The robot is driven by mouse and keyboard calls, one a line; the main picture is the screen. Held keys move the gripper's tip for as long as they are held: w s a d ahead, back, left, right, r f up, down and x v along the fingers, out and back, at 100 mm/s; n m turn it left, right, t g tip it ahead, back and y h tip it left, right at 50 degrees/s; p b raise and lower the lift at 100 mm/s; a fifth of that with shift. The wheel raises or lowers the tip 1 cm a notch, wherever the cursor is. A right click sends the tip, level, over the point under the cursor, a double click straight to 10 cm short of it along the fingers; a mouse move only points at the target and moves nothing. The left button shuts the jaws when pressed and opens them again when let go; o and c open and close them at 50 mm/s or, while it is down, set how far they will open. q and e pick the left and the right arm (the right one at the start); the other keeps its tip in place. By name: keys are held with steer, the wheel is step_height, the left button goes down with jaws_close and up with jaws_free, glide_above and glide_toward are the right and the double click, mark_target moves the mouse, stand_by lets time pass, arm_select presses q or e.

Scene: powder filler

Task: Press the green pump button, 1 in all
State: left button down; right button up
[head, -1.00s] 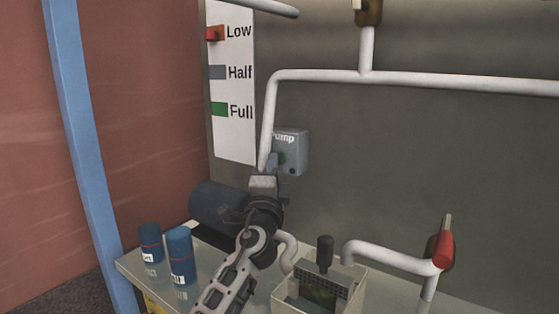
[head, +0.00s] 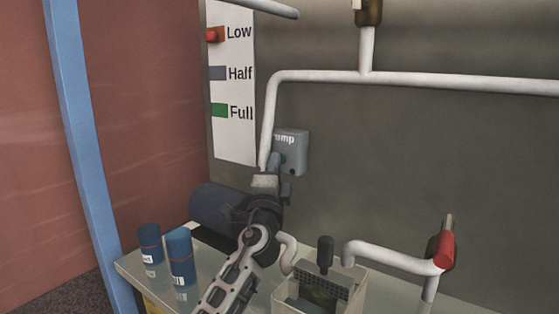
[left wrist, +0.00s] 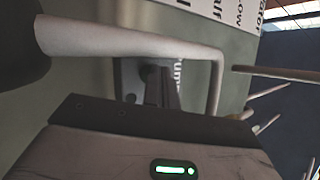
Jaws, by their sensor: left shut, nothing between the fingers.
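The grey pump box (head: 293,145) is fixed to the dark wall, with the word "Pump" partly hidden by the white pipe. In the left wrist view the pump box (left wrist: 130,80) lies behind my fingers (left wrist: 160,88), and the button's green face is hidden. My right gripper is not in view.
A white pipe (head: 268,115) runs down just left of the box and across the wall (head: 420,130). A level sign (head: 232,140) hangs at left. Below are a dark blue cylinder (head: 212,203), two blue canisters (head: 180,252), an open bin (head: 350,290) and a red-handled valve (head: 445,248).

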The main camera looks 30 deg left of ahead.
arm_select(q)
steer(key=shift+s, duration=0.8)
steer(key=shift+s+a+p, duration=0.15)
steer(key=shift+s+p, duration=0.3)
steer(key=shift+s, duration=0.8)
steer(key=shift+s+a+p, duration=0.1)
steer(key=shift+s+p, duration=0.35)
steer(key=shift+s, duration=0.8)
